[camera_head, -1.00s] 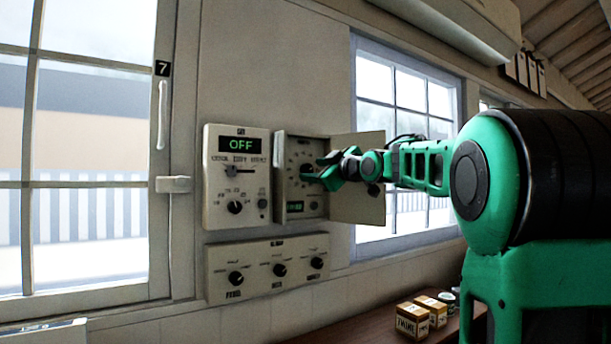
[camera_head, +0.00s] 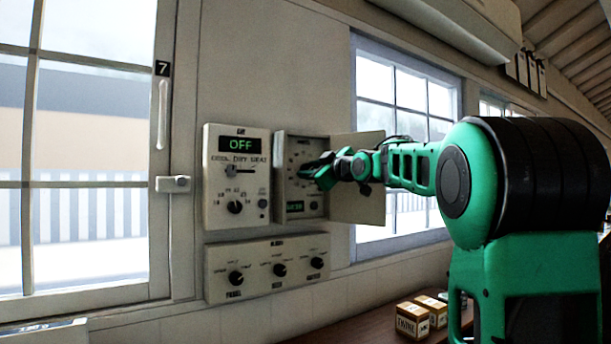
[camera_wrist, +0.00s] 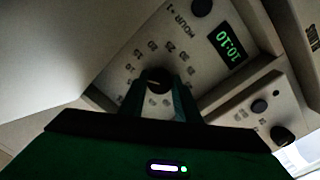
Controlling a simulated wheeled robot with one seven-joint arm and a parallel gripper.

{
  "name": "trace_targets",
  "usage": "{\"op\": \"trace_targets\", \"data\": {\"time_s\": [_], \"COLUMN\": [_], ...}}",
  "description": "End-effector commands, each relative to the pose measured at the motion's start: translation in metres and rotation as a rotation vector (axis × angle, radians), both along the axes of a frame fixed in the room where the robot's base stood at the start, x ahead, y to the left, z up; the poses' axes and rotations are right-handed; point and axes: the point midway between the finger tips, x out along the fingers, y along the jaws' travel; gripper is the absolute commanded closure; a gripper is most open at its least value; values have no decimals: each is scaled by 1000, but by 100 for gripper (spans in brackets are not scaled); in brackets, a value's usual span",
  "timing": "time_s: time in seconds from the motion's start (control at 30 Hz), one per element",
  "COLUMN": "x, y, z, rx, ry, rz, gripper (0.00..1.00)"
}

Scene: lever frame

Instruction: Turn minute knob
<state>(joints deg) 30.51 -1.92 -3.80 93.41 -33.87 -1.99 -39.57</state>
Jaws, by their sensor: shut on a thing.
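The timer box (camera_head: 281,178) hangs on the wall with its door (camera_head: 357,195) swung open to the right. In the wrist view its dial face (camera_wrist: 122,76) carries a ring of numbers around a dark round knob (camera_wrist: 155,76). My gripper (camera_head: 307,170) reaches into the box from the right. In the wrist view my gripper (camera_wrist: 158,93) is shut on the knob, one finger on each side. The green display (camera_wrist: 228,43) reads 10:10, beside the label HOUR+1 and a dark button (camera_wrist: 201,7). In the head view my fingers cover the knob.
A control panel (camera_head: 212,180) with an OFF display stands just left of the box. A three-knob panel (camera_head: 217,275) is below. Windows flank both sides. Small boxes (camera_head: 412,320) sit on the brown counter at the lower right.

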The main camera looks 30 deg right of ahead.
Motion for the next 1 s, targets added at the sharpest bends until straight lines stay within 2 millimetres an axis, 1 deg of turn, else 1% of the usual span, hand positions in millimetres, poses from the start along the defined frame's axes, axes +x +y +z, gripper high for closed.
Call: {"op": "trace_targets", "data": {"time_s": [0.03,0.17,0.37,1.0], "x": [1,1,1,1], "y": [3,3,2,1], "z": [-2,-2,-3,-2], "rx": [8,45,163,759], "ry": [4,7,12,32], "rz": [8,9,9,5], "gripper": [93,93,93,93]}}
